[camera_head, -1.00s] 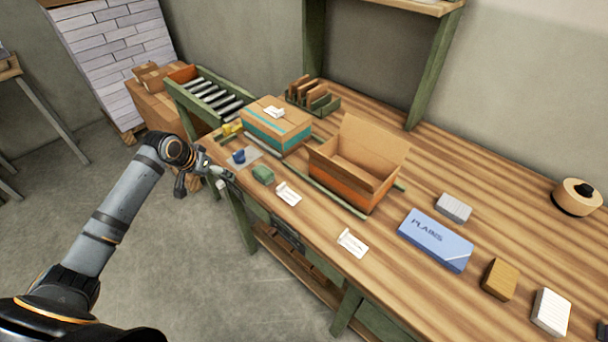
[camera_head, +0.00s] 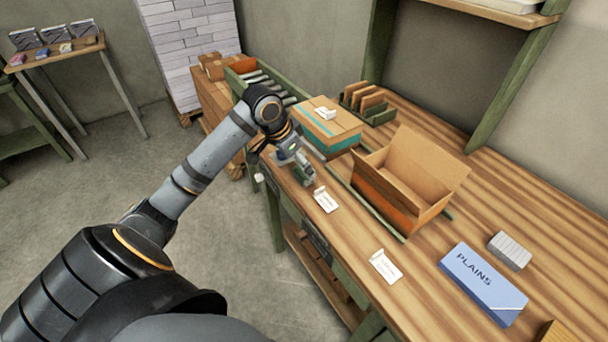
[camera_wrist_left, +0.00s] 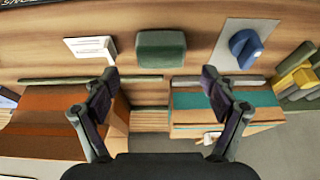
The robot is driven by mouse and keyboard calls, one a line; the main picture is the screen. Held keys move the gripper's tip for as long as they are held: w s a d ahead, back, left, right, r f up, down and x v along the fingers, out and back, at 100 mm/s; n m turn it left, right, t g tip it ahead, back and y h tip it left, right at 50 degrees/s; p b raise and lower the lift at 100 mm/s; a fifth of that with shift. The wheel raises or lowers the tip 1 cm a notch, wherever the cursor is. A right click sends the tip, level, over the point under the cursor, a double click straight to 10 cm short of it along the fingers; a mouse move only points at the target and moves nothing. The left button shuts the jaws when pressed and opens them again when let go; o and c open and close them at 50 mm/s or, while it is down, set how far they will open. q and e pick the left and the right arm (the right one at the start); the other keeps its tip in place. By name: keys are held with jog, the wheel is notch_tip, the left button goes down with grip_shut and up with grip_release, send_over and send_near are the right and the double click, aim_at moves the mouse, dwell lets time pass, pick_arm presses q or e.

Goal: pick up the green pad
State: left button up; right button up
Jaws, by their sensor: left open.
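The green pad (camera_wrist_left: 161,49) is a small dark green block lying on the wooden workbench, upper middle of the left wrist view. My left gripper (camera_wrist_left: 160,75) is open, its two fingers spread to either side of the pad's line, with nothing between them. The fingertips show just below the pad in that view. In the head view my left gripper (camera_head: 300,168) is over the near left edge of the bench and largely hides the pad. My right gripper is not in view.
A white card (camera_wrist_left: 91,48) and a blue stamp (camera_wrist_left: 243,45) on a grey sheet flank the pad. A closed box (camera_head: 328,128) with a teal band and an open carton (camera_head: 405,200) stand behind. The blue PLAINS box (camera_head: 483,284) lies to the right.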

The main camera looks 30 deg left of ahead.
aim_at(304, 175)
pick_arm(q)
jog(key=x, duration=0.4)
jog(key=shift+f, duration=0.4)
jog(key=shift+a, duration=0.1)
jog(key=shift+c, duration=1)
jog(key=c, duration=1)
jog(key=shift+c, duration=0.2)
